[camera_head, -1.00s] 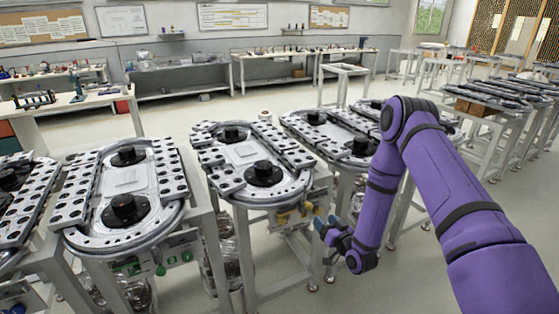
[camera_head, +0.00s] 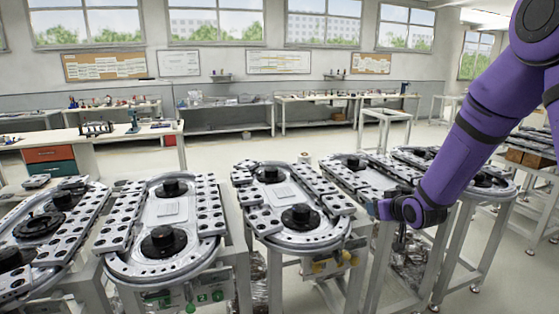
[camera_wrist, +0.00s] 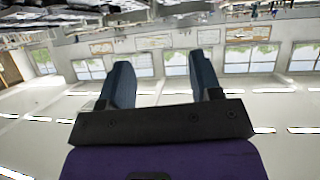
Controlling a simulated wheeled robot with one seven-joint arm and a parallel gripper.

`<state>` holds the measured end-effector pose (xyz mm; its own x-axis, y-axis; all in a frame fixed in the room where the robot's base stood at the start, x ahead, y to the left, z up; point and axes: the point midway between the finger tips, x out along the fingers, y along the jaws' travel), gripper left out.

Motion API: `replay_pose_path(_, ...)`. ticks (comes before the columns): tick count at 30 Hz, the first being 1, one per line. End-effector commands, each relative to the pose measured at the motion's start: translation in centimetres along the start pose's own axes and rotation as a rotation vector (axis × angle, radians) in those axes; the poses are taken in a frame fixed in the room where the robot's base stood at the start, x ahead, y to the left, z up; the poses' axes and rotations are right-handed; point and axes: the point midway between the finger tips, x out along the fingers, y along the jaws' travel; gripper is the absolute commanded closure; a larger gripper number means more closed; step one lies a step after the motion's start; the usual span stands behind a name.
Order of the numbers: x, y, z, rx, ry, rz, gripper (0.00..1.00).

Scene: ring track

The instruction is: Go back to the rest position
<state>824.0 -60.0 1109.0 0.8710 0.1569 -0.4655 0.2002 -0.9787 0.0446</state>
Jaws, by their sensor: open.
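My purple arm comes in from the upper right in the head view. My gripper (camera_head: 374,208) is at its lower end, pointing left, close to the ring-track tables at the middle right. In the wrist view my gripper (camera_wrist: 166,88) shows two dark blue fingers set well apart with nothing between them. The wrist view is upside down and shows windows and ceiling lights past the fingers. My gripper holds nothing that I can see.
Ring-track tables stand in a row: one at the left (camera_head: 203,249), one in the middle (camera_head: 322,240), others further right. Workbenches (camera_head: 228,112) line the back wall. A bench with red and green drawers (camera_head: 48,155) is at the left. Open floor lies between.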

Motion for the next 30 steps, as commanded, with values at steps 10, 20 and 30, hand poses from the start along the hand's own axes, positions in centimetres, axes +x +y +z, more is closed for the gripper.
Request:
replay_pose_path(10,-9.6,0.2,-5.0,-0.006,-0.153,0.088,0.42)
replay_pose_path(20,-20.0,-0.6,-6.6,0.032,-0.299,0.144,0.42)
replay_pose_path(30,-31.2,-2.6,-5.5,0.098,-0.444,0.16,0.42)
